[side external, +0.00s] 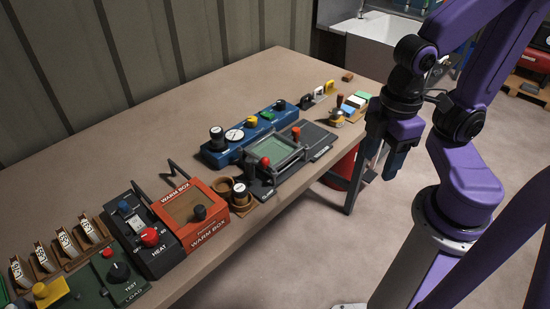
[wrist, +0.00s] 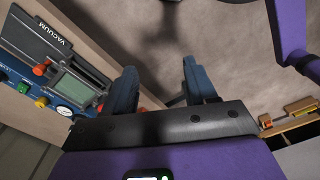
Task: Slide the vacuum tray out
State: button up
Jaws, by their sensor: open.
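The vacuum tray (side external: 276,151), a grey frame with a green pane and red knobs, sits near the table's front edge. In the wrist view the green pane (wrist: 73,88) shows at the left, beside a dark plate (wrist: 36,40) lettered VACUUM. My gripper (side external: 382,158) is off the front edge of the table, to the right of the tray and apart from it. In the wrist view its two blue fingers (wrist: 160,72) are spread with only floor between them. Whether the tray is partly out is hard to tell.
A blue panel (side external: 236,146) with a gauge and knobs stands behind the tray. The orange warm box (side external: 190,211) and round holders (side external: 241,194) are to its left. Small coloured blocks (side external: 354,101) lie to the right. A red bin (side external: 343,167) stands below the table edge.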

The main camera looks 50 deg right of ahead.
jog(key=shift+w, duration=0.1)
jog(key=shift+c, duration=1)
jog(key=r+m, duration=0.2)
jog(key=m, duration=2)
send_over(296, 129)
notch_tip(296, 129, down, 17)
jog(key=shift+f, duration=0.1)
jog(key=shift+d, duration=0.1)
grip_shut()
